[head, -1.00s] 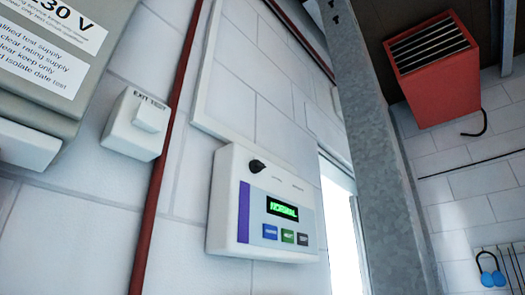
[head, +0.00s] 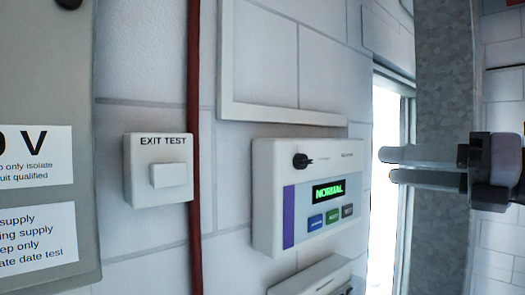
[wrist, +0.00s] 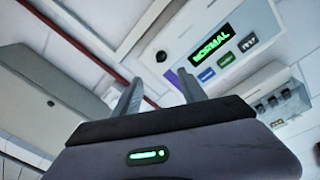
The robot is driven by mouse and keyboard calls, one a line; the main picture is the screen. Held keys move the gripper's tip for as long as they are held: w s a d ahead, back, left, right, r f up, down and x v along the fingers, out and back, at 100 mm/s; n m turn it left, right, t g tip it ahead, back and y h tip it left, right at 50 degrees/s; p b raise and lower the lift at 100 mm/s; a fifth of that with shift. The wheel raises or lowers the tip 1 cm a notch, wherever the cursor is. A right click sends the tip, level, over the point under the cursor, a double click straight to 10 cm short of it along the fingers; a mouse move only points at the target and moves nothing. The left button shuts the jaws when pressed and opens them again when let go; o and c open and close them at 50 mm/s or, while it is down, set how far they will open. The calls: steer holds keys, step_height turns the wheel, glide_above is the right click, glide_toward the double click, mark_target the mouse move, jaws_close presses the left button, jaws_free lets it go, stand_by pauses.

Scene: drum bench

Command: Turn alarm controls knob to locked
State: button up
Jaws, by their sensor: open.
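The alarm panel (head: 264,200) is a white wall box with a green NORMAL display, a purple stripe and three small buttons. Its black knob (head: 301,160) is at the upper left of its face, with small lettering to the right too blurred to read. In the wrist view the panel (wrist: 178,48) is at the upper right and the knob (wrist: 161,56) shows just above the fingers. My gripper (head: 386,166) is to the right of the panel in the head view, apart from it, with its fingers pointing left. The gripper (wrist: 158,85) is open and empty in the wrist view.
A white EXIT TEST box (head: 158,190) and a red pipe (head: 194,120) are left of the panel. A grey cabinet (head: 45,100) stands at far left. Another white box (head: 305,280) sits just below the panel. A steel column (head: 443,90) rises behind my gripper.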

mark_target(309, 162)
steer(key=p+x, duration=0.3)
steer(key=x, duration=1.2)
steer(key=shift+w+a+f, duration=0.1)
steer(key=shift+w, duration=0.15)
jaws_close()
